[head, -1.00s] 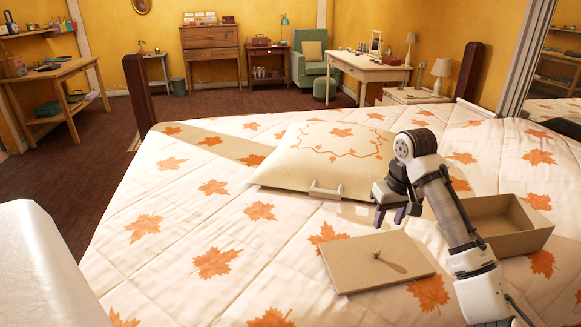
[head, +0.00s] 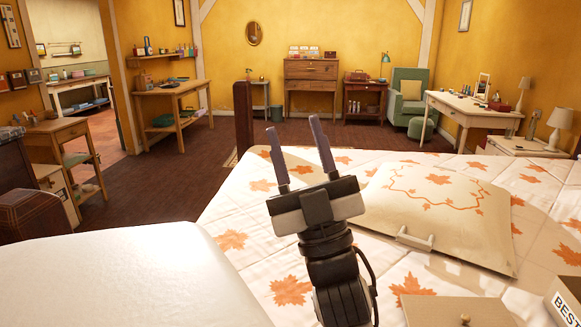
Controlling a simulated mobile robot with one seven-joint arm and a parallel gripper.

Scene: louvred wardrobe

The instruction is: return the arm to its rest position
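My gripper (head: 300,160) is raised in the middle of the head view, its two dark fingers pointing up and spread apart. It is open, with nothing between the fingers. My wrist and forearm come up from the bottom edge below it. The gripper hides part of the bed (head: 375,268) behind it.
A flat cardboard lid (head: 450,312) with a small knob and a box corner (head: 565,300) show at the lower right. A white surface (head: 130,275) fills the lower left. A dark bedpost (head: 243,120) stands behind the gripper. Open floor (head: 150,180) lies to the left.

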